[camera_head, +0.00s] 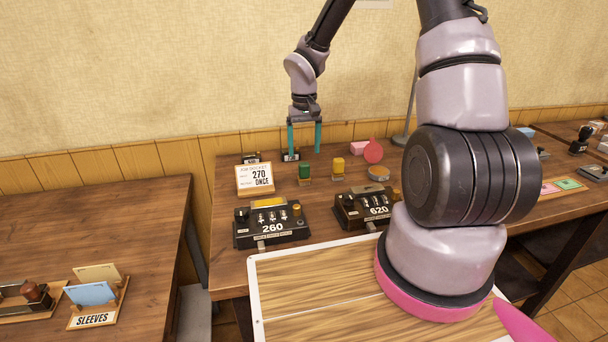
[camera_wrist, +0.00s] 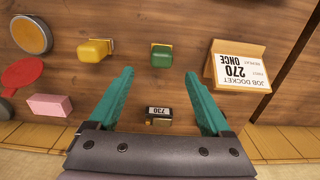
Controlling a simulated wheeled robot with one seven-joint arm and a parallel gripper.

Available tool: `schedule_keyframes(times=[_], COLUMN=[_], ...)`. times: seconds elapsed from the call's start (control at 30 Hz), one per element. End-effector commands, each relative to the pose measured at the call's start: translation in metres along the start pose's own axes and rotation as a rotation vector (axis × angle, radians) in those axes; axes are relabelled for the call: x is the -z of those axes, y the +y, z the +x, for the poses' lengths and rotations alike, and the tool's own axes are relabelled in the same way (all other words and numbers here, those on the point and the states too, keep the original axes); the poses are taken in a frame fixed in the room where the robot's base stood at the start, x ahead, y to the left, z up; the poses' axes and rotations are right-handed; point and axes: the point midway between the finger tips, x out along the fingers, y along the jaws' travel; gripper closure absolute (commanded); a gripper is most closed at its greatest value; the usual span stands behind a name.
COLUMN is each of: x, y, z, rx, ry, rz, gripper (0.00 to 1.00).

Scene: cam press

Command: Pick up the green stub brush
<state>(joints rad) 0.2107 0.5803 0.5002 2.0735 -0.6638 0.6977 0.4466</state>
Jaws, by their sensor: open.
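The green stub brush (camera_head: 304,173) stands on the wooden table, in front of and below my gripper in the head view. In the wrist view the green stub brush (camera_wrist: 161,56) lies beyond the fingertips, near the middle between them. My gripper (camera_head: 304,153) has two teal fingers spread apart with nothing between them. In the wrist view my gripper (camera_wrist: 159,72) is also open and empty, above the table. A yellow brush-like piece (camera_head: 338,167) stands to the right of the green one, and it also shows in the wrist view (camera_wrist: 94,49).
A job docket card (camera_head: 255,177) reading 270 ONCE stands left of the green brush. Two machines marked 260 (camera_head: 270,226) and 620 (camera_head: 364,208) stand nearer. A small block marked 730 (camera_wrist: 158,113) lies under the gripper. A pink block (camera_wrist: 50,105) and red paddle (camera_head: 373,151) lie aside.

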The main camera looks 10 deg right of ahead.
Motion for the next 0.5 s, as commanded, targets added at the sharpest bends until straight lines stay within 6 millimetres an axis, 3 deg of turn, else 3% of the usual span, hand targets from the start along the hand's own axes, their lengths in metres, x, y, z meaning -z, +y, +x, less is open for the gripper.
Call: schedule_keyframes(times=[0.2, 0.5], x=[-0.001, -0.006], y=[0.000, -0.002], z=[0.035, 0.064], rx=[0.000, 0.000], ry=[-0.003, -0.006], rz=[-0.001, -0.002], gripper=[0.18, 0.18])
